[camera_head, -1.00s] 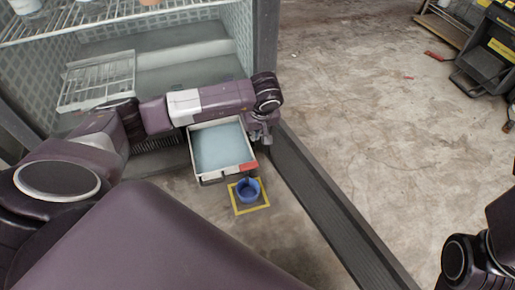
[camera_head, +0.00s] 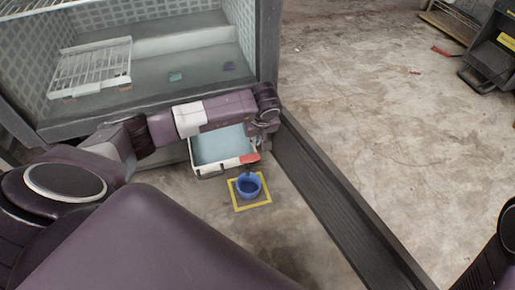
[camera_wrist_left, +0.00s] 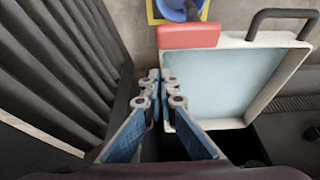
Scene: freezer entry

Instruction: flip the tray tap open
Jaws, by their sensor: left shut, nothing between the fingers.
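The tray (camera_head: 198,170) is white-walled with a pale blue inside, low in front of the freezer. It also shows in the wrist view (camera_wrist_left: 241,123). The red tap (camera_head: 250,158) is at the tray's front right corner; in the wrist view it is a red block (camera_wrist_left: 188,36) at the near-handle corner. My left gripper (camera_head: 257,147) is just behind the tap, beside the tray's right wall. In the wrist view its fingertips (camera_wrist_left: 153,75) are together and empty, a little apart from the red block. My forearm hides the tray's back edge. My right gripper is out of view.
A blue cup (camera_head: 249,187) stands inside a yellow square (camera_head: 240,207) on the floor below the tap. A dark door-like panel (camera_head: 340,205) runs along the right. A white wire rack (camera_head: 90,68) is inside the freezer. Open floor lies to the right.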

